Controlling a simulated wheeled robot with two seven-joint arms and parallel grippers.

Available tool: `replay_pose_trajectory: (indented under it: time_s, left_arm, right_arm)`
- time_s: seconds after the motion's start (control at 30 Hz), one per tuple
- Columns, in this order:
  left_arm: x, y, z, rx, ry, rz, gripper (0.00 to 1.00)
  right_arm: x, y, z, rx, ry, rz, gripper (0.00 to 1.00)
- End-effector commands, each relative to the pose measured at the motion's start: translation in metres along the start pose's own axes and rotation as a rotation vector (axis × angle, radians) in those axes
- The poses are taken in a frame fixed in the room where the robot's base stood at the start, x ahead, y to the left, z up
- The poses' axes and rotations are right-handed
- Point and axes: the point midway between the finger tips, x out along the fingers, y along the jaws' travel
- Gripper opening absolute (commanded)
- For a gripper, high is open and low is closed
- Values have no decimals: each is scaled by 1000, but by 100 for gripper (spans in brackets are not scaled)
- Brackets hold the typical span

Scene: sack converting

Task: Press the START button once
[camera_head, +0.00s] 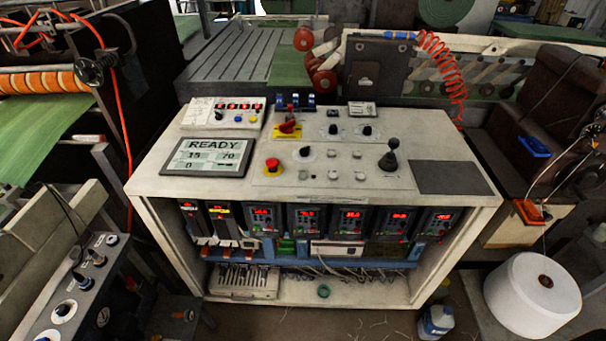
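A white control console (150,181) stands in the middle of the view. On its sloped top, a grey display (207,157) reads READY with the numbers 15, 70 and 0. A red mushroom button (272,165) sits right of the display. Several small pale buttons (332,174) and black knobs (305,151) are on the panel, with a black joystick (389,157) at the right. The labels are too small to read, so I cannot tell which button is START. Neither of my grippers is in view.
A red rotary switch (288,128) on a yellow plate and a counter box (225,112) sit at the console's back. A smaller panel (78,278) is at lower left. A white thread cone (532,294) stands at lower right. The air above the console is clear.

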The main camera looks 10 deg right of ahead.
Motion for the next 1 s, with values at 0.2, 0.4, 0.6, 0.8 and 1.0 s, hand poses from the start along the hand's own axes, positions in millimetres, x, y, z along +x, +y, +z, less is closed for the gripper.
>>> replay_pose_trajectory:
  time_s: [0.2, 0.4, 0.6, 0.8, 1.0]
  left_arm:
    - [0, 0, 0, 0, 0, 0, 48]
    - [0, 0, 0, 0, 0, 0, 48]
    - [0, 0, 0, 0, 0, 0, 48]
    - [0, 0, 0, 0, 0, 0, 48]
    - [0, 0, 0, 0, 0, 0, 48]
  right_arm:
    - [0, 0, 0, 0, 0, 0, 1]
    - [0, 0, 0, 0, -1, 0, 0]
    - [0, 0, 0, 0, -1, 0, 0]
    - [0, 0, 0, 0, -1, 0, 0]
    - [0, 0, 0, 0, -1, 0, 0]
